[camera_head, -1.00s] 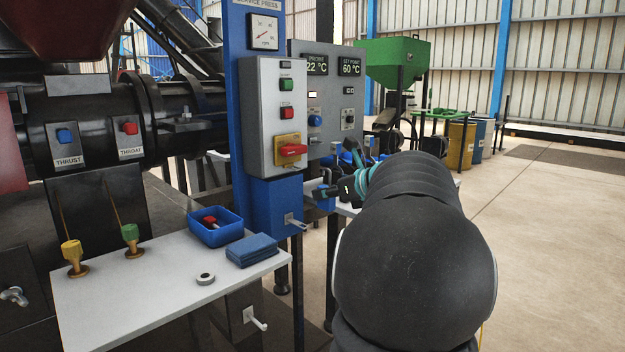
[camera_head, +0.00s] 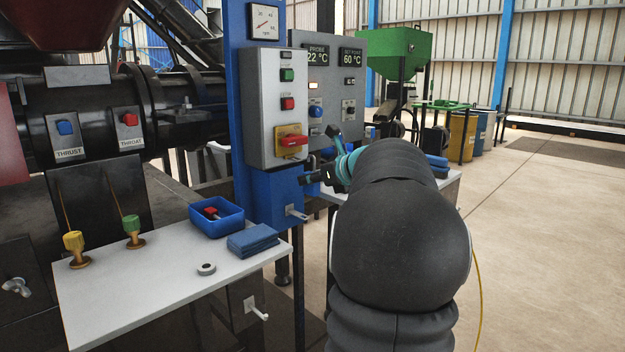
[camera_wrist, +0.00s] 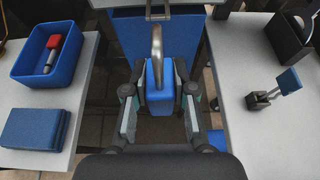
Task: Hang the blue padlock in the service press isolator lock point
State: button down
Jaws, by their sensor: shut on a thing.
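My gripper (camera_wrist: 158,118) is shut on the blue padlock (camera_wrist: 160,92) in the wrist view, a finger on each side of its body. The padlock's metal shackle (camera_wrist: 157,45) points up and away from me. The shackle top appears just below a small metal bracket (camera_wrist: 158,10) by the blue box; I cannot tell if they touch. In the head view my gripper (camera_head: 322,173) is right of the service press control box. The red isolator handle (camera_head: 293,140) sits on its yellow plate there. A metal tab (camera_head: 296,214) sticks out lower down. The padlock is not clear in this view.
A white table (camera_head: 150,295) at left holds a blue bin (camera_head: 217,220) with a red-handled item, blue cloths (camera_head: 252,240), a ring (camera_head: 206,268) and two valves. A second white table (camera_wrist: 255,130) is at right in the wrist view. The floor at right is clear.

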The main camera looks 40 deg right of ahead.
jog(key=shift+w, duration=0.4)
dwell(0.5)
jog(key=shift+w+a, duration=0.1)
jog(key=shift+w, duration=0.95)
jog(key=shift+w, duration=0.3)
dwell(0.4)
jog(key=shift+w, duration=0.5)
jog(key=shift+f, duration=0.15)
jog(key=shift+f+b, duration=0.35)
jog(key=shift+f, duration=0.15)
dwell(0.8)
